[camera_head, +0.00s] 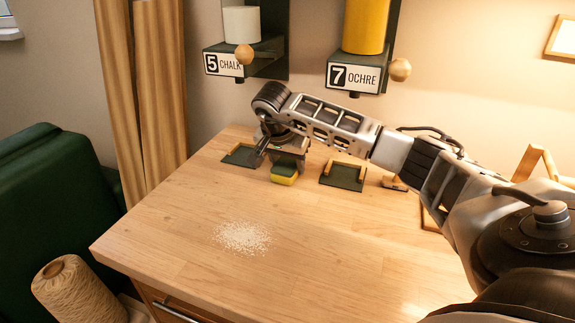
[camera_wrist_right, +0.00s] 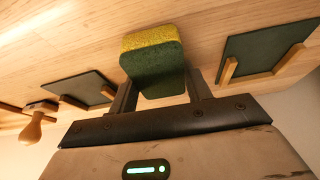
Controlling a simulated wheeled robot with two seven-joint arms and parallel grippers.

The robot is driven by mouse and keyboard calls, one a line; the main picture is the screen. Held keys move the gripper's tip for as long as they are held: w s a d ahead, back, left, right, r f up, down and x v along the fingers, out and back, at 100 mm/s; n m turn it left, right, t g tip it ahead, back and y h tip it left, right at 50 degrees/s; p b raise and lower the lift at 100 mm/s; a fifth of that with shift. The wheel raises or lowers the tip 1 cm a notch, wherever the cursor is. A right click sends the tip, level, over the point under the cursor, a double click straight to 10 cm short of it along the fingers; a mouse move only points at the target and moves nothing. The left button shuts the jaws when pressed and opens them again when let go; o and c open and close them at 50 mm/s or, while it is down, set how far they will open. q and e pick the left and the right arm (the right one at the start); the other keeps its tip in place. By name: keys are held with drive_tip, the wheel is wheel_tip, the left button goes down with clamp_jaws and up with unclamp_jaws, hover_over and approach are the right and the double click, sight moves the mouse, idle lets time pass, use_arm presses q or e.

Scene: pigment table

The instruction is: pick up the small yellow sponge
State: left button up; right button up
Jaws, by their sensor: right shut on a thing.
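The small yellow sponge (camera_head: 284,179) has a dark green scouring side. It is at the back of the wooden table, under my right gripper (camera_head: 283,158). In the right wrist view the sponge (camera_wrist_right: 152,63) sits between the two fingers of my right gripper (camera_wrist_right: 160,95), which is shut on it. Its green face and yellow edge show there. I cannot tell for sure whether the sponge touches the table or is slightly above it. My left gripper is not in view.
Dark green pads with wooden holders lie on either side, one left (camera_head: 240,155) and one right (camera_head: 343,176). A wooden-handled tool (camera_head: 393,184) is farther right. White powder (camera_head: 242,238) is spread on the table's front part. Chalk (camera_head: 242,24) and ochre (camera_head: 366,26) dispensers hang above.

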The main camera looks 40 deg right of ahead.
sight(287, 163)
drive_tip(key=shift+a+r, duration=0.15)
drive_tip(key=shift+r, duration=0.4)
wheel_tip(287, 163, up, 6)
drive_tip(key=shift+r+b, duration=0.1)
drive_tip(key=shift+b, duration=0.3)
drive_tip(key=s+a, duration=0.4)
drive_tip(key=a, duration=0.4)
drive_tip(key=s+a, duration=0.5)
drive_tip(key=a, duration=0.4)
drive_tip(key=shift+a+f+p, duration=0.2)
drive_tip(key=shift+p, duration=0.15)
drive_tip(key=shift+o, duration=0.2)
